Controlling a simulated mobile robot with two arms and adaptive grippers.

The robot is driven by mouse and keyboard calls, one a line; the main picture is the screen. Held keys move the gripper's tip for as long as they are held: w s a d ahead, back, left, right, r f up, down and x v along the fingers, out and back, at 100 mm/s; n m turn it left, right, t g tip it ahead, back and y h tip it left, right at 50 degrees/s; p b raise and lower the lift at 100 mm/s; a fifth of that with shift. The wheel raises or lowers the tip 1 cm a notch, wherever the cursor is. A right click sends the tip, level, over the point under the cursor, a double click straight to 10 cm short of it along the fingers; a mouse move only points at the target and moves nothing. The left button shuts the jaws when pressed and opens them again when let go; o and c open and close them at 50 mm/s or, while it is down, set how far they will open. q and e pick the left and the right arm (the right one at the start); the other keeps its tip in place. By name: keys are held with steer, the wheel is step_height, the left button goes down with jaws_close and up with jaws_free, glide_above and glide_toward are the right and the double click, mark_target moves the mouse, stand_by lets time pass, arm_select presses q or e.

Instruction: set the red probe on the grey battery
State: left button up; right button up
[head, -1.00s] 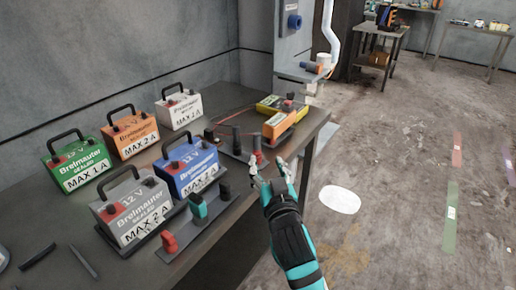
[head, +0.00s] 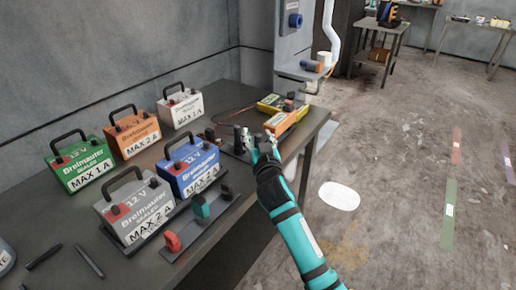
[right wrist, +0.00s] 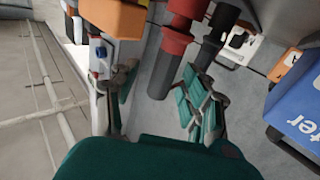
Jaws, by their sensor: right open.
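The grey battery (head: 135,212) stands at the left front of the bench with MAX 2 A on its label. It has a red terminal cap and a black handle. The red probe (right wrist: 174,40), with a red sleeve and a dark grey shaft, stands between my open fingers in the right wrist view. My right gripper (head: 257,142) is open over the probe stand and hides the red probe in the head view. It also shows in the right wrist view (right wrist: 160,92). I cannot tell whether a finger touches the probe. My left gripper is not in view.
A blue battery (head: 193,170) stands right beside the grey one. Green (head: 80,166), orange (head: 132,136) and white (head: 182,108) batteries stand behind. An orange-yellow meter (head: 283,120) is beyond my gripper.

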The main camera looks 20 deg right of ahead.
jaws_close()
steer(key=shift+f, duration=0.1)
stand_by(0.8)
